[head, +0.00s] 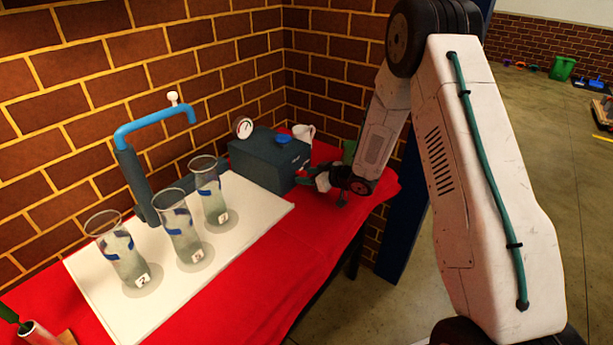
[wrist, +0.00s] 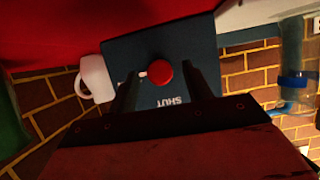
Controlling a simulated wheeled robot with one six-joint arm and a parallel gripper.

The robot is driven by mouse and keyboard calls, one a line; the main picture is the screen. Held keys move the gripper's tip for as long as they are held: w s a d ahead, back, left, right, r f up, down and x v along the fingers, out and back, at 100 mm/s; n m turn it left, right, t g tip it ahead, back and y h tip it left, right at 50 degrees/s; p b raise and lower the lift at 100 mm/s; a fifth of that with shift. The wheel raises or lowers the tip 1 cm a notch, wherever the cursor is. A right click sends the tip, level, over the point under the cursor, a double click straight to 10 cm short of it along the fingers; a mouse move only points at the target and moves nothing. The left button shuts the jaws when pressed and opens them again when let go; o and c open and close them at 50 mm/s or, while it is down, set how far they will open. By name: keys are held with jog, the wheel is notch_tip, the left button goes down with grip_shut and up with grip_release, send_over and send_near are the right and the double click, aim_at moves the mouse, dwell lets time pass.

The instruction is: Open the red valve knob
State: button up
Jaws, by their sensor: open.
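The red valve knob (wrist: 160,72) shows in the wrist view as a round disc on one face of a dark blue-grey box (wrist: 142,47). A small pale mark sits at the knob's left edge. The word "SHUT" (wrist: 172,102) appears upside down below the knob. My gripper (wrist: 166,71) is open, with one finger on each side of the knob in the picture; I cannot tell whether either touches it. In the head view my gripper (head: 314,180) is at the right end of the box (head: 262,165), and the red knob is hidden.
A blue cap (head: 283,139) and a gauge (head: 244,128) are on the box. A white mug (head: 303,132) stands behind it, also in the wrist view (wrist: 97,77). Several numbered glasses (head: 180,232) and a blue tap (head: 150,121) stand left. The brick wall (head: 90,70) closes the back.

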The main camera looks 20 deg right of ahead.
jog(key=v, duration=0.7)
jog(key=s+d+r+m+g+h, duration=0.1)
jog(key=s+d+r+m+h, duration=0.25)
jog(key=r, duration=0.55)
jog(key=s+d+r+m+g+h, duration=0.1)
jog(key=s+d+r+h, duration=0.2)
jog(key=s+r+h, duration=0.5)
jog(key=s+a+r+g+y, duration=0.1)
jog(key=s+a+r+g, duration=0.1)
jog(key=s, duration=0.8)
jog(key=s+a+r+m+g+y, duration=0.1)
jog(key=s+a+r+g, duration=0.2)
jog(key=s, duration=0.7)
jog(key=s+a+r+m+g+y, duration=0.1)
jog(key=s+a+r+g, duration=0.1)
jog(key=s, duration=0.9)
notch_tip(320, 180, up, 2)
jog(key=shift+a+g+y, duration=0.3)
jog(key=shift+a+y, duration=0.05)
jog(key=shift+a, duration=0.25)
